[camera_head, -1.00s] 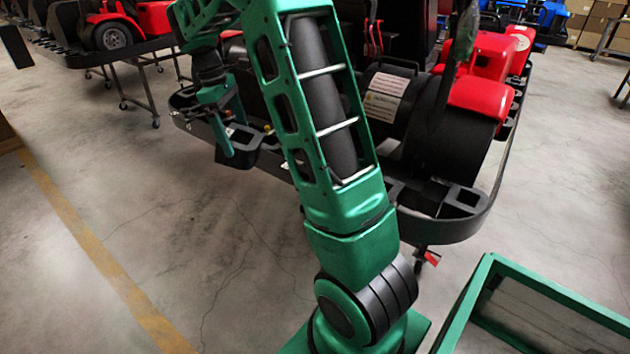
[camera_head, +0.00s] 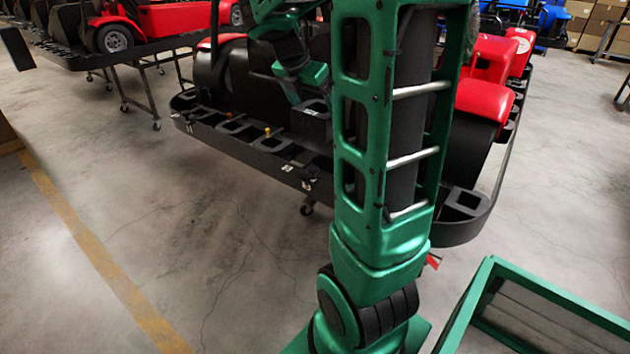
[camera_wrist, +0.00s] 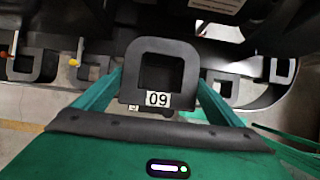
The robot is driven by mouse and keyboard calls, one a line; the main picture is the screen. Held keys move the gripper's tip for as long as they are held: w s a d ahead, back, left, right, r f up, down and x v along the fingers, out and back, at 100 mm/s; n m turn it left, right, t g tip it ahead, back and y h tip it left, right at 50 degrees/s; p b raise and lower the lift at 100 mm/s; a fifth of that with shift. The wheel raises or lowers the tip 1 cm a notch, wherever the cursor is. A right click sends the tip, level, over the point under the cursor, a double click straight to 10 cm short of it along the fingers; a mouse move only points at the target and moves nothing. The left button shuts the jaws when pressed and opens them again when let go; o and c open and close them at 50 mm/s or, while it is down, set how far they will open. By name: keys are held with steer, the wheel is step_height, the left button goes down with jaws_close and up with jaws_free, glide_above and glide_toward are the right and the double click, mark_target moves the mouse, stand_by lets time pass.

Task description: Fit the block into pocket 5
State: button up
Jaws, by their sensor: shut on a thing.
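My gripper (camera_wrist: 158,92) is shut on the block (camera_wrist: 158,48), a black piece with a square hollow and a white "09" label. In the wrist view a green finger is on each side of it. In the head view the block (camera_head: 312,122) is above the stand's edge rail, just left of my arm. The black rail (camera_head: 228,133) carries a row of square pockets. In the wrist view, pockets show left (camera_wrist: 23,66) and right (camera_wrist: 224,88) of the block. I cannot read pocket numbers, nor tell which pocket lies under the block.
Yellow (camera_head: 267,130) and orange (camera_head: 199,95) pegs stick up from the rail. A kart with red bodywork (camera_head: 487,95) stands on this stand, close behind the block. A green-framed cart (camera_head: 468,310) is at the lower right. The floor left of my arm is clear.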

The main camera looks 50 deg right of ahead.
step_height(320, 180, down, 18)
steer(key=shift+r, duration=0.1)
stand_by(0.5)
steer(key=o, duration=1.3)
steer(key=shift+o, duration=0.2)
